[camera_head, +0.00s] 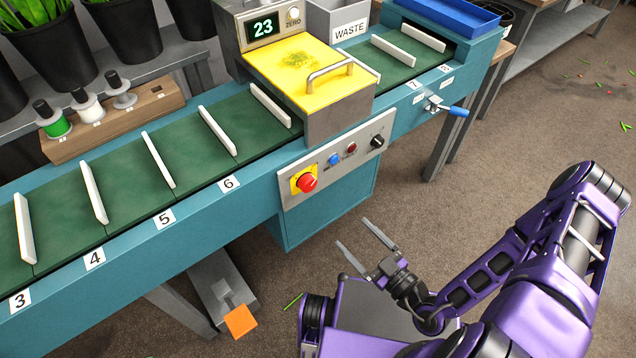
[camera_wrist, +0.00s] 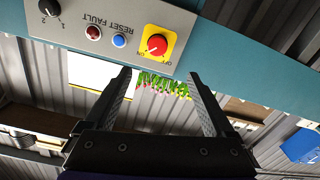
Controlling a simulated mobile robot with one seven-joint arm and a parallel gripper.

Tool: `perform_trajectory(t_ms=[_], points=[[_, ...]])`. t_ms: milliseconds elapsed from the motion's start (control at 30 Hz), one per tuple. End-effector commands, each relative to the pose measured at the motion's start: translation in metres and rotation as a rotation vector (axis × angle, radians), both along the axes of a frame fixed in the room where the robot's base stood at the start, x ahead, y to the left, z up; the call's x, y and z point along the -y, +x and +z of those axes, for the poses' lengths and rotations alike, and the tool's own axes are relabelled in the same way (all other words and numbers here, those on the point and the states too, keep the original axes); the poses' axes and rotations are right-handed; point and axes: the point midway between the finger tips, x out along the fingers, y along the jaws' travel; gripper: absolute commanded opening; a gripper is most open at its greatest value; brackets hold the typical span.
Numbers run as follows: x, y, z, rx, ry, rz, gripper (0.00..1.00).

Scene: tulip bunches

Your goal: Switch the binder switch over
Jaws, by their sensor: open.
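The control panel (camera_head: 337,160) is on the front of the teal conveyor machine, below the yellow binder cover (camera_head: 305,72). It carries a red rotary switch (camera_head: 306,182) on a yellow plate, a blue reset button (camera_head: 334,159), a dark red fault lamp (camera_head: 351,148) and a black two-position knob (camera_head: 377,142). No label I can read says binder. In the wrist view the panel is upside down; the red switch (camera_wrist: 157,44) has OFF/ON marks and the black knob (camera_wrist: 48,7) has 1 and 2. My gripper (camera_head: 354,233) is open and empty, below and apart from the panel.
A lever with a blue handle (camera_head: 455,111) sticks out right of the panel. An orange pedal (camera_head: 240,320) is on the floor below. The teal conveyor (camera_head: 130,245) runs left with upright white dividers. Open floor (camera_head: 480,165) lies to the right.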

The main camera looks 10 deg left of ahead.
Motion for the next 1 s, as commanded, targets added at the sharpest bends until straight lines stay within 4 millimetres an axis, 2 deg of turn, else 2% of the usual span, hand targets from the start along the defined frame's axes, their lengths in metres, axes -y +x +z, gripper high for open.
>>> perform_trajectory(t_ms=[167, 733, 1000], points=[[-0.011, 0.011, 0.002, -0.02, 0.029, -0.022, 0.89], [-0.102, 0.088, 0.001, -0.014, 0.022, -0.016, 0.89], [-0.127, 0.111, 0.001, -0.015, 0.022, -0.02, 0.89]])
